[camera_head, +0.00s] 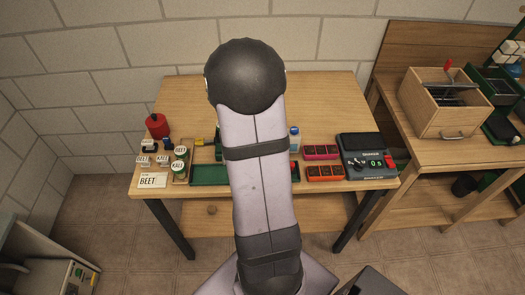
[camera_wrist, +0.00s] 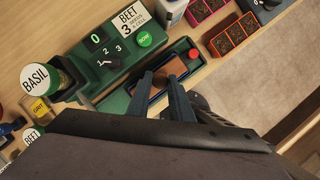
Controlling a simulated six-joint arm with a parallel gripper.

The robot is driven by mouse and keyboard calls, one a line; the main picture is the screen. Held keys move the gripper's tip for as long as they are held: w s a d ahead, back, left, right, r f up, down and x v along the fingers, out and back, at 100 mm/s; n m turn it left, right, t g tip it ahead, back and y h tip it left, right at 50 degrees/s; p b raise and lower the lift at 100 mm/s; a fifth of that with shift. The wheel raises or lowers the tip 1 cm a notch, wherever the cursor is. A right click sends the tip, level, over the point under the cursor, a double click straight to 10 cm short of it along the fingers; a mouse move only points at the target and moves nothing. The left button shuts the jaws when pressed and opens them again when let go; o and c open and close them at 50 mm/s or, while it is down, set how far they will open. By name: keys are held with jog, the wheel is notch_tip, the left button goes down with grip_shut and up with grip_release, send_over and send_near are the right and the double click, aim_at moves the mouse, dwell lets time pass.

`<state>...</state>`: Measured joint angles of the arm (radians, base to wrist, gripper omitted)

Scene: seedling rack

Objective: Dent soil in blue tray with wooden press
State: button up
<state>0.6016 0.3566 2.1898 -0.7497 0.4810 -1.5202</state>
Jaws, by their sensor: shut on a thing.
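In the wrist view my gripper (camera_wrist: 161,80) is shut on a brown wooden piece, which I take to be the wooden press (camera_wrist: 172,67). It is held over the blue tray (camera_wrist: 154,94), whose blue rim shows around and between the fingers. The fingers hide most of the tray and its soil, so I cannot tell whether the press touches the soil or whether there are dents. In the head view my arm hides the gripper, the press and the blue tray.
The blue tray sits in a green holder (camera_wrist: 115,102). A dial box (camera_wrist: 106,52) labelled BEET 3 is beside it. Pink (camera_head: 321,152) and orange (camera_head: 325,173) soil trays and a grey device (camera_head: 367,164) stand right.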

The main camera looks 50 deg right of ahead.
jog(key=shift+s+f, duration=0.1)
jog(key=shift+f, duration=0.4)
dwell(1.6)
jog(key=shift+r, duration=0.1)
notch_tip(320, 180, up, 8)
jog(key=p, duration=0.8)
dwell(0.8)
